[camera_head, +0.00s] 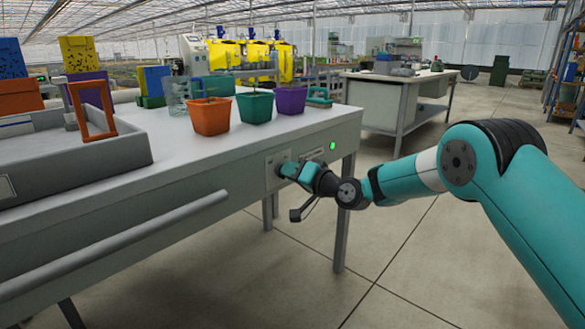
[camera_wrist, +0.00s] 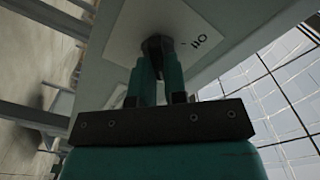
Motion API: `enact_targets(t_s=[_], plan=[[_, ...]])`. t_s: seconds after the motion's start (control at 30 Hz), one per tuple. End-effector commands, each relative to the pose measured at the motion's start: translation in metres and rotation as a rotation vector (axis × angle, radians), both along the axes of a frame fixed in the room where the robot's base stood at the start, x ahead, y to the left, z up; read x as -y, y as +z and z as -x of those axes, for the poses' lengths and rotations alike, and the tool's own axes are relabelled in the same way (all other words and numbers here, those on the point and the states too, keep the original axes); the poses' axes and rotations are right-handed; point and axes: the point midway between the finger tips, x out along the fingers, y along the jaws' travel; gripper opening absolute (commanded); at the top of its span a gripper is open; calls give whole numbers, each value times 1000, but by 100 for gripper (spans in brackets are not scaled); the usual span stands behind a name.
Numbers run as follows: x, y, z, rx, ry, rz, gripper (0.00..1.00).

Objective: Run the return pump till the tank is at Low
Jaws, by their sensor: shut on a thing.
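My gripper (camera_head: 288,170) is at the front face of the white bench, on a pale switch plate (camera_head: 270,182). In the wrist view my gripper (camera_wrist: 158,62) is shut on a dark knob (camera_wrist: 157,43), which stands out from the plate (camera_wrist: 190,22) with dark marks on it. The fingers hide part of the knob, and I cannot tell its setting. A small green light (camera_head: 333,146) glows on the bench front to the right of the plate. A clear container (camera_head: 177,97) stands on the bench; I cannot read any level or mark on it.
Orange (camera_head: 209,117), green (camera_head: 255,107) and purple (camera_head: 290,100) pots stand on the bench top. A grey tray (camera_head: 130,155) with an orange frame (camera_head: 92,110) is at left. A rail (camera_head: 130,240) runs along the bench front. The floor at right is clear.

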Motion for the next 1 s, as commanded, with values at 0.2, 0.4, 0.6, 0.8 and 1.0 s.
enact_targets(t_s=[0.2, 0.4, 0.6, 0.8, 1.0], plan=[[-3, -4, 3, -22, 9, -8, 0], [-3, -4, 3, -23, 9, -8, 0], [-3, -3, 2, -20, 8, -8, 38], [0, -2, 1, -16, 3, -9, 38], [6, -1, 4, -15, 1, -7, 38]])
